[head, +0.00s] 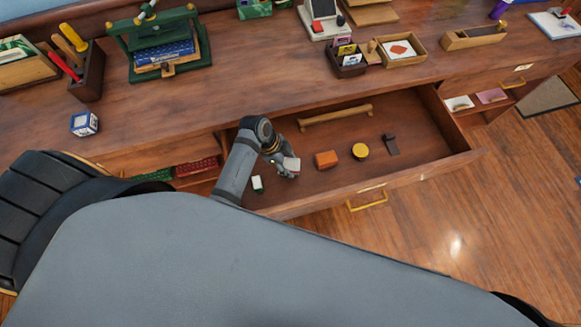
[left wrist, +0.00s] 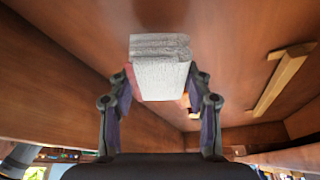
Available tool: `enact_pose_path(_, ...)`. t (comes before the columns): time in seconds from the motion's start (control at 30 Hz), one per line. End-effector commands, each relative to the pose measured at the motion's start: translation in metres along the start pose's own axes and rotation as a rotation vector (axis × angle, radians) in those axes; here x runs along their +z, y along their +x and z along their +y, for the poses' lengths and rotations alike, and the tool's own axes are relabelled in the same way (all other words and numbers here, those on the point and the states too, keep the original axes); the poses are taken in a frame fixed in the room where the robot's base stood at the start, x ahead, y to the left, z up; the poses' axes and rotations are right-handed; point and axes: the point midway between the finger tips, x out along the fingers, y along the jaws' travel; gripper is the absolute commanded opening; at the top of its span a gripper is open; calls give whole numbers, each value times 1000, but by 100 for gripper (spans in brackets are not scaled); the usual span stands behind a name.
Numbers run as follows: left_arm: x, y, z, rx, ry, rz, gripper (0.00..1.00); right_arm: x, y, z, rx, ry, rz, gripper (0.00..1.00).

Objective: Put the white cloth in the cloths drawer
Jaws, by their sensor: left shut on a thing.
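My left gripper (head: 283,165) is shut on the white cloth (head: 291,165), a small folded block. It is over or inside the left part of a wide open wooden drawer (head: 430,150). In the left wrist view the cloth (left wrist: 160,75) sits between both fingers (left wrist: 160,95), with brown wood behind it. I cannot tell whether the cloth touches the drawer floor. No label that I can read names the cloths drawer. My right gripper is not in view.
The open drawer also holds an orange block (head: 326,159), a yellow round tin (head: 360,151), a dark item (head: 390,145), a small white-and-green piece (head: 257,184) and a wooden bar (head: 335,117). Red pieces (head: 196,167) lie left; a pink piece (head: 491,96) lies right.

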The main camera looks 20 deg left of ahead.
Motion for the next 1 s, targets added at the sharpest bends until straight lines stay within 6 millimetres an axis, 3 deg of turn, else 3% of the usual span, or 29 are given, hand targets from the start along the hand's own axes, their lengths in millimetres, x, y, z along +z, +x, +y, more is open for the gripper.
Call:
enact_pose_path(0.17, -3, 11, -4, 1, -1, 1, 20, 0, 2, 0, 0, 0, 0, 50)
enact_pose_path(0.33, 9, 34, -3, 0, -1, -1, 20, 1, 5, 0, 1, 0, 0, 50)
enact_pose_path(0.67, 11, 38, -2, 0, -1, 0, 20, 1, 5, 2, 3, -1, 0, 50)
enact_pose_path(0.7, 11, 38, -2, 0, -1, -1, 51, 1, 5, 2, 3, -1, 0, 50)
enact_pose_path(0.87, 11, 38, -2, 0, -1, 0, 73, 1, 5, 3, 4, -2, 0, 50)
enact_pose_path(1.0, 11, 38, -2, 0, -1, 0, 73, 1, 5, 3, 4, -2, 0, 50)
